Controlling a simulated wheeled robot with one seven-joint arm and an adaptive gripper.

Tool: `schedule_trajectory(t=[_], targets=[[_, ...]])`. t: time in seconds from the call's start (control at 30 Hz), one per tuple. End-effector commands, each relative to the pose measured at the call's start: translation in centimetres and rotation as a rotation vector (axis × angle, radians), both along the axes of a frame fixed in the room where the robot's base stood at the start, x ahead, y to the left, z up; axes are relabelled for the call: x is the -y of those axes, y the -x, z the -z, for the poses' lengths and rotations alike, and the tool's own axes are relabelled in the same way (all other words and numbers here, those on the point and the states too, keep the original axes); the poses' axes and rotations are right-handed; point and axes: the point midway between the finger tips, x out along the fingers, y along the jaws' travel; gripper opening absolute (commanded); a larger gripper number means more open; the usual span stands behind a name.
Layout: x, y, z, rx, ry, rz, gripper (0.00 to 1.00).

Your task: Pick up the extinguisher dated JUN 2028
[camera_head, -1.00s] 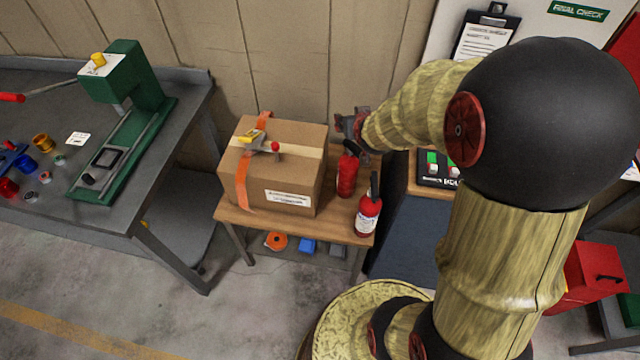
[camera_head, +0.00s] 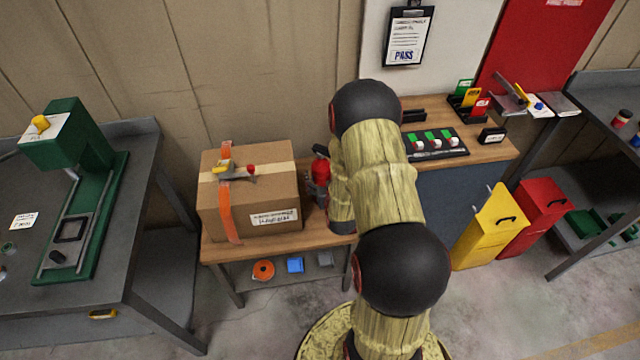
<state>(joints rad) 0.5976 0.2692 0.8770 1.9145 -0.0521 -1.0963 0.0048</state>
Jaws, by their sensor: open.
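A red extinguisher (camera_head: 320,170) with a black top stands on the small wooden table, just right of the cardboard box. Its lower part is covered by my gripper and its date cannot be read. My gripper (camera_head: 318,189) shows only in part, as dark and reddish pieces low in front of this extinguisher, left of my forearm. It is open; whether it touches the extinguisher cannot be told. The second red extinguisher, with a white label, is hidden behind my arm now.
The cardboard box (camera_head: 222,212), with orange straps and a yellow-grey tool (camera_head: 232,171) on top, crowds the left side. The small table (camera_head: 270,250) has a low shelf with small items. A counter (camera_head: 490,150) with a switch panel (camera_head: 435,143) stands right. A green press (camera_head: 75,140) stands left.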

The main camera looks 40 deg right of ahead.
Motion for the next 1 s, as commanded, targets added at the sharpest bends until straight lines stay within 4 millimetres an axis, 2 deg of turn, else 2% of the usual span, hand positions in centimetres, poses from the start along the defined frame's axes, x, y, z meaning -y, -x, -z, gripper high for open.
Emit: schedule_trajectory(t=[0.03, 0.13, 0.43, 0.77, 1.0], targets=[[0.0, 0.0, 1.3, -0.002, -0.001, 0.000, 0.76], [0.0, 0.0, 2.6, -0.001, -0.001, 0.000, 0.76], [1.0, -1.8, 3.2, 0.003, 0.002, 0.000, 0.76], [3.3, -5.5, 5.1, 0.002, 0.001, -0.001, 0.76], [3.6, -6.0, 5.2, 0.000, 0.000, -0.001, 0.76]])
